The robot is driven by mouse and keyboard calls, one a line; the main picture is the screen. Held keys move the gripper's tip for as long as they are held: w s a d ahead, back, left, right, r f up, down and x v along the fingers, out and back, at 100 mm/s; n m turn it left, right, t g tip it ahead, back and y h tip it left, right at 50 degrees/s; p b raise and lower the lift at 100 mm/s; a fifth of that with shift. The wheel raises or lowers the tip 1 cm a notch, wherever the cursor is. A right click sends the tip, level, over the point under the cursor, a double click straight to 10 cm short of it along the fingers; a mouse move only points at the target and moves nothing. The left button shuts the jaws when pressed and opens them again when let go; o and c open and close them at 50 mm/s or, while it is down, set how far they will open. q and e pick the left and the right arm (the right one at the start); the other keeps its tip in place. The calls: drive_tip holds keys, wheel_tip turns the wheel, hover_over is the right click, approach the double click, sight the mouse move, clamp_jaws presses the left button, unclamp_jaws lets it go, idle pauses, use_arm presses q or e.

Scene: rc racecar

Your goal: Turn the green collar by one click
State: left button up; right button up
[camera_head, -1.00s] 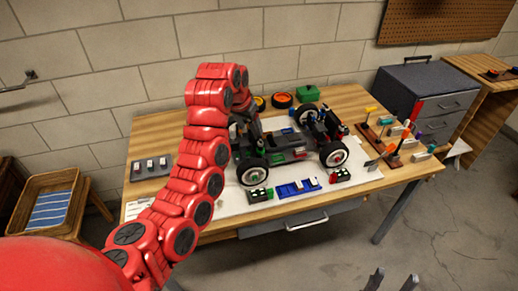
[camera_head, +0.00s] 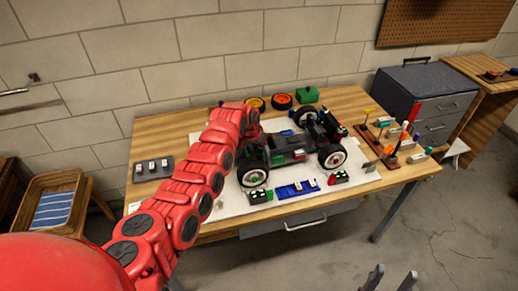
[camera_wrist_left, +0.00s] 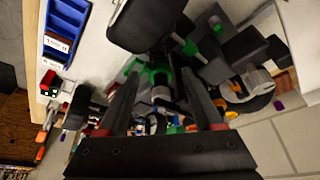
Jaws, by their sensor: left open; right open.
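The car (camera_head: 290,150), a dark chassis with black tyres, stands on a white mat on the workbench. My left gripper (camera_wrist_left: 160,75) is open, its two dark fingers reaching toward the car's underparts. A green part (camera_wrist_left: 150,72), which may be the green collar, shows between and beyond the fingertips in the left wrist view; I cannot tell whether they touch it. In the head view my red left arm hides most of the left gripper at the car's left end. My right gripper (camera_head: 390,280) is open and empty at the bottom edge, away from the bench.
A blue tray (camera_head: 297,189) and small green-and-white blocks lie in front of the car. A tool rack (camera_head: 397,145) is at right, a grey switch plate (camera_head: 152,168) at left.

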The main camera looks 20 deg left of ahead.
use_arm(q)
drive_tip(key=shift+c, duration=0.3)
clamp_jaws()
